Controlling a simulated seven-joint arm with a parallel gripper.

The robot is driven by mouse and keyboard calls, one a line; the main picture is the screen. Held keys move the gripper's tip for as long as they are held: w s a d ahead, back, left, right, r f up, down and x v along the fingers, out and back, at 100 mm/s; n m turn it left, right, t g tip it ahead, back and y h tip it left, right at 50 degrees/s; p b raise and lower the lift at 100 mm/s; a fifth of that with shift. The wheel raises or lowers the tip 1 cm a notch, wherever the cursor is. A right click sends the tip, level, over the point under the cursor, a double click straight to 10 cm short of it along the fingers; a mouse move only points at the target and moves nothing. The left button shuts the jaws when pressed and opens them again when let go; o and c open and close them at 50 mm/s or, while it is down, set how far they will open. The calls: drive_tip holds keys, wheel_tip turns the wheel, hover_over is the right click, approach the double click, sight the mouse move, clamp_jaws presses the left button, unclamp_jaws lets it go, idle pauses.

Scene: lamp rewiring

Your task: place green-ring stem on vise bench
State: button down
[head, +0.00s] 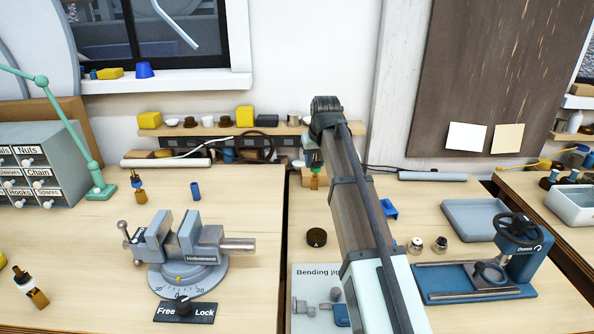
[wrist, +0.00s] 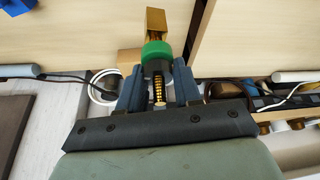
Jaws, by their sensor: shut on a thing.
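The green-ring stem is a brass piece with a bright green ring (wrist: 156,50), a square brass end and a threaded end. In the wrist view my gripper (wrist: 160,85) is shut on it, with its dark fingers on both sides below the ring. In the head view the stem (head: 315,182) hangs upright under my gripper (head: 314,165), near the back, just right of the gap between two benches. The vise bench (head: 110,245) is the wooden bench on the left. It carries the grey-blue vise (head: 185,245), whose jaws stand apart with nothing seen between them.
Another brass stem (head: 138,186) stands behind the vise, near a blue cylinder (head: 195,191). A white-ringed brass piece (head: 30,288) is at front left. A Free/Lock plate (head: 185,312) lies before the vise. A green lamp (head: 95,160) and drawers stand back left.

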drive_tip(key=shift+r, duration=0.45)
drive_tip(key=shift+a, duration=0.4)
drive_tip(key=s+a+r+n+g+y, duration=0.1)
drive_tip(key=s+a+n, duration=0.25)
drive_tip(key=a, duration=0.95)
drive_tip(key=s+a+r+n+y, duration=0.15)
drive_tip(key=s+a, duration=0.25)
drive_tip(key=a, duration=1)
drive_tip(key=s+a+n+g, duration=0.1)
drive_tip(key=s+a+n, duration=0.2)
drive_tip(key=a, duration=1)
drive_tip(key=s+a+r+n+g, duration=0.2)
drive_tip(key=s+a+n, duration=0.6)
drive_tip(key=s+a, duration=2.35)
wheel_tip(320, 180, down, 9)
drive_tip(key=y, duration=0.1)
drive_tip(key=shift+d, duration=0.15)
drive_tip(key=shift+s+f, duration=0.1)
drive_tip(key=shift+f, duration=0.15)
